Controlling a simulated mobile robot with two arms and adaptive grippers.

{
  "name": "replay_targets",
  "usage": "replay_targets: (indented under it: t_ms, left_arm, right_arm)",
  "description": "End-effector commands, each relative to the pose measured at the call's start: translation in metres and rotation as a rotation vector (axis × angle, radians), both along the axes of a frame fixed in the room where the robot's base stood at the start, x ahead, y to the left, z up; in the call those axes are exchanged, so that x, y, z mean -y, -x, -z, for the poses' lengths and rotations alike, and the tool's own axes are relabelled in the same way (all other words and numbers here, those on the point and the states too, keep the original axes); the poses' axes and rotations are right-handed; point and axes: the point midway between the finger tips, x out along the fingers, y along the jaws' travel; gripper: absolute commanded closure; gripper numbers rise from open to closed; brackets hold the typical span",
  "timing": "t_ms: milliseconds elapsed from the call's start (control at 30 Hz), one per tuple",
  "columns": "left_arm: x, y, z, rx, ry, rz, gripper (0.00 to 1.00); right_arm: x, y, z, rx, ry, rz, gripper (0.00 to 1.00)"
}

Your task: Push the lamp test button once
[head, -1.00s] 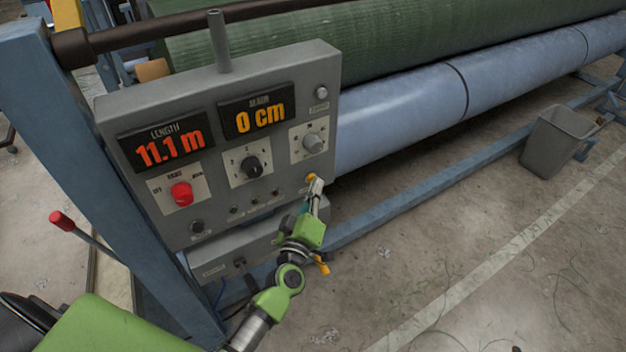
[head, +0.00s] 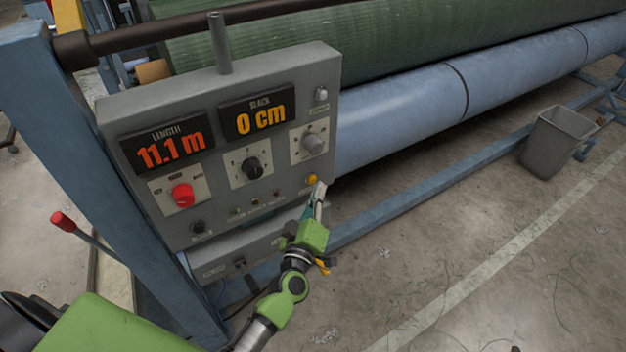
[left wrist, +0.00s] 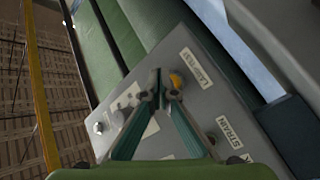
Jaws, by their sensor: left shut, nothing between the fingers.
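The lamp test button is a small yellow-orange button (head: 311,179) at the lower right of the grey control panel (head: 285,85). It also shows in the left wrist view (left wrist: 176,80), beside a white label that reads as lamp test. My left gripper (head: 319,187) is shut and empty, its fingertips just right of and slightly below the button in the head view. In the left wrist view the fingertips (left wrist: 163,88) meet just left of the button and cover part of its edge. I cannot tell whether they touch it. My right gripper is out of view.
The panel carries a red knob (head: 183,195), a black knob (head: 253,168), a grey knob (head: 312,143) and two lit displays. A strain label (left wrist: 229,132) is near the button. A blue roller (head: 410,105) runs right behind. A grey bin (head: 556,140) stands on the floor.

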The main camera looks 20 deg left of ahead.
Motion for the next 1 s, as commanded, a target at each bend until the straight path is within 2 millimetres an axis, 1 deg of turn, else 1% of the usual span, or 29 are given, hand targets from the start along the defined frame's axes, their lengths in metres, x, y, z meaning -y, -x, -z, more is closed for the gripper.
replay_targets:
  t_ms: [367, 567, 800, 900, 1000]
  left_arm:
    - [0.003, 0.002, 0.0, -0.001, 0.001, 0.001, 1.0]
    - [0.015, 0.011, 0.0, -0.002, 0.002, 0.001, 1.0]
    - [0.034, 0.026, 0.0, -0.001, 0.002, 0.0, 1.0]
    - [0.039, 0.03, -0.001, 0.0, 0.002, 0.001, 1.0]
    - [0.041, 0.031, 0.0, 0.001, 0.001, 0.001, 1.0]
  right_arm:
    - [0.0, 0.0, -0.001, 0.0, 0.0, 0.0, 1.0]
    - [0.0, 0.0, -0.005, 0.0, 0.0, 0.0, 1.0]
    - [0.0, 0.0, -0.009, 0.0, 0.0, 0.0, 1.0]
    - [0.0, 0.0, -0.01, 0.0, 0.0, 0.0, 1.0]
    - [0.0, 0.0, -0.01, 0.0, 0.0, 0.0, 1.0]
